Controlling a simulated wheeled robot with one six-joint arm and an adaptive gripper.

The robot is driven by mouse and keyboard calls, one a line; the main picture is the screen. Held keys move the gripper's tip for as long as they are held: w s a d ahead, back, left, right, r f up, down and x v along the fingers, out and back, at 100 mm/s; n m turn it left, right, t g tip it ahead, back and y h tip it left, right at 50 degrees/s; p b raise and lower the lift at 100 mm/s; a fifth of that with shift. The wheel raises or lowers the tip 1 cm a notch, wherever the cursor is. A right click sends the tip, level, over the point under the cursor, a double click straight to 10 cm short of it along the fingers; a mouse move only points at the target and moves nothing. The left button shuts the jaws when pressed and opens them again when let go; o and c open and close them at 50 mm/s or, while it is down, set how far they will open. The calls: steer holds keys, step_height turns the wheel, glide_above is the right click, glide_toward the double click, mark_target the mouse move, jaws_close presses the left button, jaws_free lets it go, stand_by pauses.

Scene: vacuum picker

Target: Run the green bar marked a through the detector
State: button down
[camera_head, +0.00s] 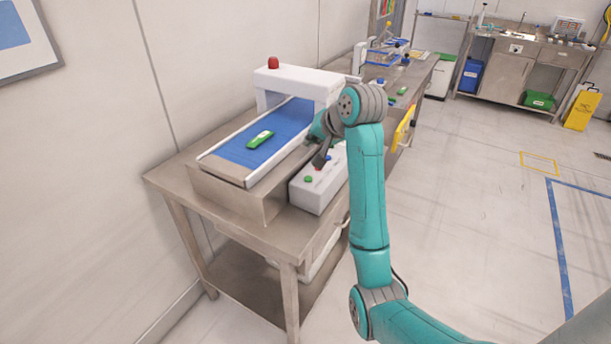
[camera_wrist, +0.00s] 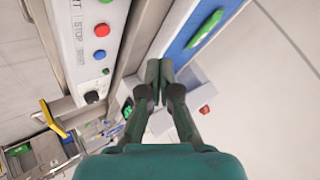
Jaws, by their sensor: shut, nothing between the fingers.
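A green bar (camera_head: 261,139) lies on the blue conveyor belt (camera_head: 234,153), in front of the white detector arch (camera_head: 313,81). It also shows at the top of the wrist view (camera_wrist: 205,28); I cannot read its mark. My gripper (camera_head: 319,161) is shut and empty, above the white control box (camera_head: 322,193) beside the belt. In the wrist view its fingertips (camera_wrist: 160,68) meet between the box and the belt, apart from the bar. The box carries a green button (camera_head: 308,179), and the wrist view also shows a red button (camera_wrist: 101,30) and a blue button (camera_wrist: 100,55).
A red lamp (camera_head: 273,63) tops the arch. Beyond it, another green piece (camera_head: 402,91) lies on the steel table (camera_head: 232,222). My arm hides part of the table and the arch's right side. Open floor (camera_head: 470,220) lies to the right.

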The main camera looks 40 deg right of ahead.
mark_target(310, 179)
steer(key=shift+f, duration=4.45)
steer(key=shift+f, duration=0.1)
steer(key=shift+f, duration=0.25)
